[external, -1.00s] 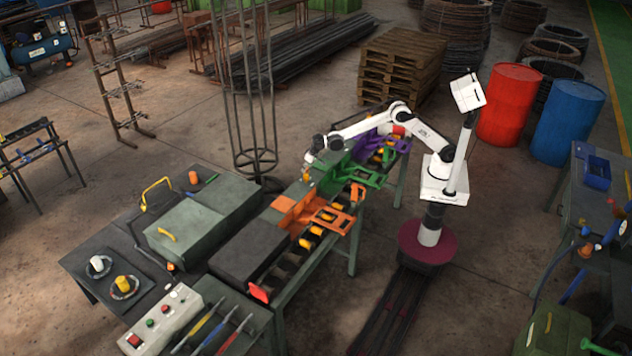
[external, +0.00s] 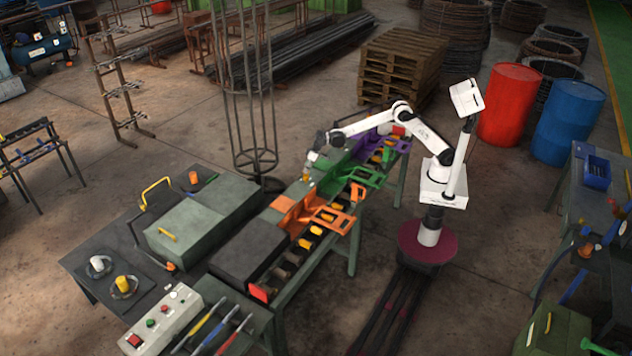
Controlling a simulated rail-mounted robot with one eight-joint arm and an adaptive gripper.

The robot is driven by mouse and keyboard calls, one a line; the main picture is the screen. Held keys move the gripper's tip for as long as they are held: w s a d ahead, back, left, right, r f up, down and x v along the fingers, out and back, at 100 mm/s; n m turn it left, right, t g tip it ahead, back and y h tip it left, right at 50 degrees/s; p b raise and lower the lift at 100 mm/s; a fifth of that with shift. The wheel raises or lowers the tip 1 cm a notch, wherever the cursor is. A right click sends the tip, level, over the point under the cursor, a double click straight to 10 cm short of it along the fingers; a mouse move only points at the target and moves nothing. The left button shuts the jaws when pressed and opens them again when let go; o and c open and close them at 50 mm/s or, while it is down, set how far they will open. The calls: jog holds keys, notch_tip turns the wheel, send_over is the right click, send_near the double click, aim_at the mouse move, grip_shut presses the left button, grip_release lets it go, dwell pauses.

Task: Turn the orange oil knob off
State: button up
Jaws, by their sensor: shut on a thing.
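A small orange knob (external: 306,178) sits on the grey-green housing along the top of the long bench, just behind the orange bracket (external: 303,212). My gripper (external: 308,170) points down at the knob from above and is shut on it. The fingers are tiny in this view, and they partly hide the knob's top. The knob's exact turn angle cannot be read. Other orange knobs show on the left table, one at the back (external: 193,177) and one at the front (external: 170,266).
Green (external: 362,174) and purple (external: 366,146) brackets stand farther along the bench, under my arm. A dark block (external: 247,250) with a red plate (external: 258,293) is at the near end. A control box (external: 160,318) stands at the front left.

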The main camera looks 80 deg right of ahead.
jog(key=n+y+b, duration=0.1)
jog(key=n, duration=0.2)
jog(key=n+g+y, duration=0.1)
jog(key=n, duration=0.2)
jog(key=shift+w+d+b, duration=0.1)
jog(key=shift+d+b, duration=0.05)
jog(key=shift+b, duration=0.25)
jog(key=n+g, duration=0.1)
jog(key=n, duration=0.2)
jog(key=n+g+y, duration=0.1)
jog(key=n, duration=0.2)
jog(key=shift+n, duration=0.3)
jog(key=o, duration=1.2)
jog(key=shift+c, duration=0.2)
jog(key=v, duration=1.2)
jog(key=shift+w+d+y, duration=0.15)
jog(key=shift+d+y, duration=0.15)
